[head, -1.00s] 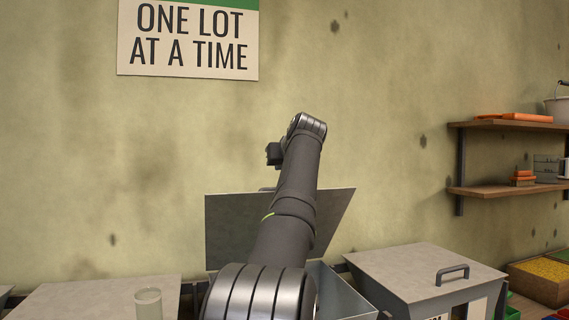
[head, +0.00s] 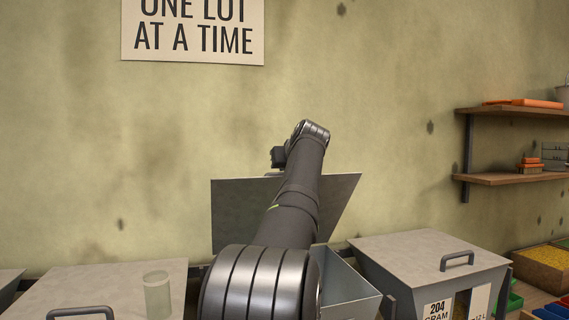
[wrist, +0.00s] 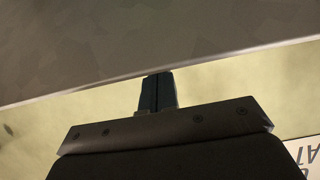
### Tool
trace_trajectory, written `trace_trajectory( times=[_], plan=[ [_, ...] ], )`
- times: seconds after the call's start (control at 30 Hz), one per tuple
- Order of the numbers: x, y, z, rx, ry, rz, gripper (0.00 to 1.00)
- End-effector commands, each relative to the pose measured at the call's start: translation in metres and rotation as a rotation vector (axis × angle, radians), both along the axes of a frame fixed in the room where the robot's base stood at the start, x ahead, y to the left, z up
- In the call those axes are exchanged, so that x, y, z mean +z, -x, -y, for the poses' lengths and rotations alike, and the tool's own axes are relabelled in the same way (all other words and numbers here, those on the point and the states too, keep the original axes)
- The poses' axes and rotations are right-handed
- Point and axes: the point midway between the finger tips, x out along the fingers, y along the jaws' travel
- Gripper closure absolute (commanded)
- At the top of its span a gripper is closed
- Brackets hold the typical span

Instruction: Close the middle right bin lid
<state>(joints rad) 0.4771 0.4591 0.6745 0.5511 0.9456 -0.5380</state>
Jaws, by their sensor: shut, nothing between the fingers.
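A grey bin lid (head: 240,213) stands open and upright behind my arm in the head view. Its bin (head: 347,287) is below, open-topped and partly hidden by my arm. In the wrist view the lid (wrist: 120,45) fills the top as a dark plate with a pale edge. My gripper (wrist: 157,78) is shut and empty, with its fingertips at that edge; I cannot tell if they touch it. In the head view my arm hides the fingers.
A closed bin (head: 430,260) with a handle and a "204" label stands to the right. Another closed lid (head: 90,285) is at left, with a translucent cup (head: 157,293) by it. A wall shelf (head: 505,180) holds orange items. A sign (head: 193,35) hangs on the wall.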

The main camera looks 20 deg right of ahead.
Motion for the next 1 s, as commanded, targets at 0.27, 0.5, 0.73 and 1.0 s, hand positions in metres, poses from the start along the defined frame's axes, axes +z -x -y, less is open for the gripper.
trace_trajectory(
  times=[0.27, 0.5, 0.73, 1.0],
  plan=[
    [-0.001, 0.000, 0.000, 0.000, 0.000, 0.000, 1.00],
    [-0.002, 0.003, 0.000, -0.001, 0.000, 0.007, 1.00],
    [-0.009, 0.016, 0.000, -0.001, -0.002, 0.045, 1.00],
    [-0.028, 0.043, 0.000, -0.002, -0.003, 0.133, 1.00]
  ],
)
